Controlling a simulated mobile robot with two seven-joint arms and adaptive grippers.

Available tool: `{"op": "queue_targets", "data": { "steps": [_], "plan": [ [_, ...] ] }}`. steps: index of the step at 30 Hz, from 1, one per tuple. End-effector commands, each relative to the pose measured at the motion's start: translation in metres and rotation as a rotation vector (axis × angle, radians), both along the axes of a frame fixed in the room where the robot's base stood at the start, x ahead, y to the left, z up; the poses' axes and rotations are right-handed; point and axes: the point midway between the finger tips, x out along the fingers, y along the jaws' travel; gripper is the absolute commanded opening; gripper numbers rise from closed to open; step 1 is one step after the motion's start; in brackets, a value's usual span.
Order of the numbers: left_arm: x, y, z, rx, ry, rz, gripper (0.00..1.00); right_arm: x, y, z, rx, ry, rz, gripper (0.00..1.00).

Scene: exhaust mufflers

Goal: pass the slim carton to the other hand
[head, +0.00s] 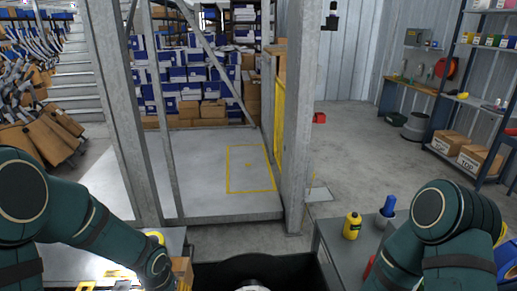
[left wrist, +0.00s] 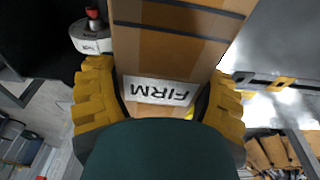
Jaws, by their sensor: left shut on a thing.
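The slim carton (left wrist: 165,50) is brown cardboard with dark straps and a white label reading "FIRM", upside down in the left wrist view. My left gripper (left wrist: 163,88) has its yellow fingers on both sides of the carton and is shut on it.
A grey bench at the lower right (head: 330,240) holds a yellow bottle (head: 352,226) and a blue-handled item in a grey cup (head: 387,212). A left bench (head: 172,240) carries a tape roll and yellow tools. A dark bin (head: 215,272) lies between the benches. A steel post (head: 297,120) stands ahead.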

Motion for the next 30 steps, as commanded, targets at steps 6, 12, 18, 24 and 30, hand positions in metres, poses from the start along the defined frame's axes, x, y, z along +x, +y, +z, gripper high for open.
{"op": "queue_targets", "data": {
  "steps": [6, 12, 18, 24, 30],
  "plan": [
    [-0.010, -0.035, 0.001, 0.008, -0.003, -0.032, 0.29, 0.000, 0.000, 0.000, 0.000, 0.000, 0.000, 0.47],
    [-0.016, -0.051, 0.001, 0.013, -0.007, -0.042, 0.29, 0.000, 0.000, 0.000, 0.000, 0.000, 0.000, 0.47],
    [-0.018, -0.056, 0.002, 0.015, -0.009, -0.044, 0.29, 0.000, 0.000, 0.000, 0.000, 0.000, 0.000, 0.47],
    [-0.014, -0.062, 0.006, 0.014, -0.009, -0.069, 0.29, 0.000, 0.000, 0.000, 0.000, 0.000, 0.000, 0.47],
    [0.003, -0.090, 0.026, 0.013, -0.013, -0.195, 0.29, 0.000, 0.000, 0.000, 0.000, 0.000, 0.000, 0.47]
  ]
}}
